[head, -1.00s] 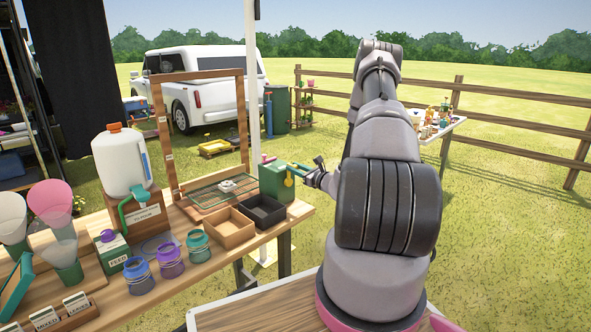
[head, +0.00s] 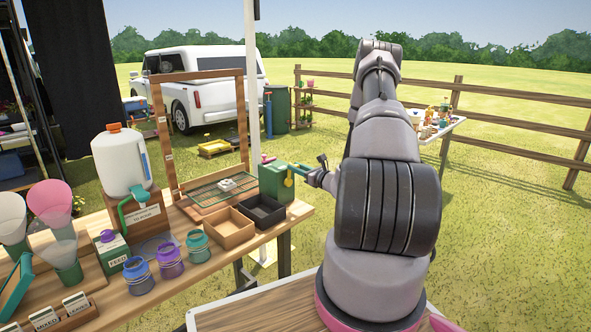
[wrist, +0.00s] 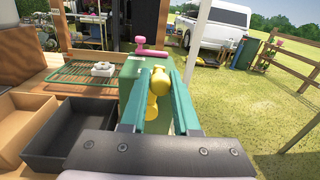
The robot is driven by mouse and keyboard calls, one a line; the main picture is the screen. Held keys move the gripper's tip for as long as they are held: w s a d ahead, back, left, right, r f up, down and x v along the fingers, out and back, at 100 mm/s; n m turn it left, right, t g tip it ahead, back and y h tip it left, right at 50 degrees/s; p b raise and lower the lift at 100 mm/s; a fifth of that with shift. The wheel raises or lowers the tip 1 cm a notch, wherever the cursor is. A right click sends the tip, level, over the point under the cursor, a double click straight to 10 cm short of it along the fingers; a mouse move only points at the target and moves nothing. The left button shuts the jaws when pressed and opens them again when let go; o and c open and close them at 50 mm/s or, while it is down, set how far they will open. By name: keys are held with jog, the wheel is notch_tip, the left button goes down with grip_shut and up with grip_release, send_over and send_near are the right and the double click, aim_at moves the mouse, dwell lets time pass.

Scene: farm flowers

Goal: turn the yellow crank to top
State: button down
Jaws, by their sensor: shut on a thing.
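The yellow crank (head: 289,180) is on the right side of a green box (head: 272,183) at the right end of the wooden table. In the wrist view the crank (wrist: 157,88) shows a round yellow knob above a lower yellow part, in front of the green box (wrist: 131,75). My gripper (head: 304,168) reaches the crank from the right. In the wrist view its two green fingers (wrist: 158,75) stand either side of the yellow knob and are shut on it. Part of the crank is hidden behind the fingers.
A black tray (head: 262,210) and a brown tray (head: 229,228) sit left of the green box. A green wire rack (head: 212,190) lies behind them. A pink handle (wrist: 150,51) tops the box. Open grass lies to the right.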

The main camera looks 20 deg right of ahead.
jog(key=w+d+f+m, duration=0.2)
jog(key=d+f+m, duration=0.4)
jog(key=m, duration=1)
jog(key=shift+d+f+m+g+y, duration=0.15)
jog(key=shift+f+m+g+y, duration=0.25)
jog(key=shift+f, duration=0.65)
jog(key=c, duration=0.7)
grip_release()
jog(key=shift+o, duration=0.2)
jog(key=shift+w, duration=0.1)
jog(key=v, duration=1)
jog(key=shift+s, duration=0.4)
